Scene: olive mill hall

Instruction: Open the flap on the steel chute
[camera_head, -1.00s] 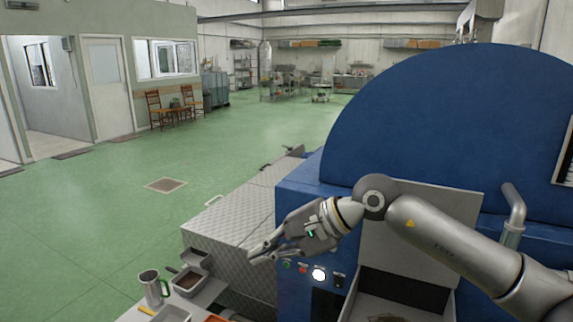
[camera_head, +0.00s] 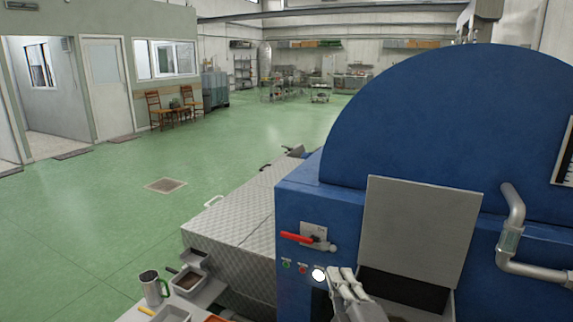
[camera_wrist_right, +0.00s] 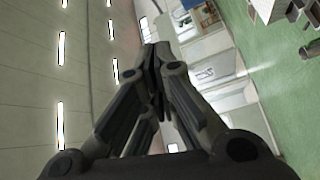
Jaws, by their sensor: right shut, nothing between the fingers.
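A flat grey steel plate, apparently the flap (camera_head: 417,230), stands upright against the front of the blue machine in the head view. Below it is the open, dark mouth of a steel chute (camera_head: 447,303), cut off by the lower picture edge. My right gripper (camera_head: 341,272) is at the bottom, left of the plate and chute mouth. Its fingers are shut, empty and pointing up, close to the machine's white round light. In the right wrist view the fingers (camera_wrist_right: 158,60) meet with nothing between them. My left gripper is not in view.
The blue machine (camera_head: 440,130) fills the right side. It carries a red-handled lever (camera_head: 297,238), small buttons and a bent pipe (camera_head: 512,220). A metal jug (camera_head: 154,288) and trays stand on a bench at lower left. The green floor on the left is clear.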

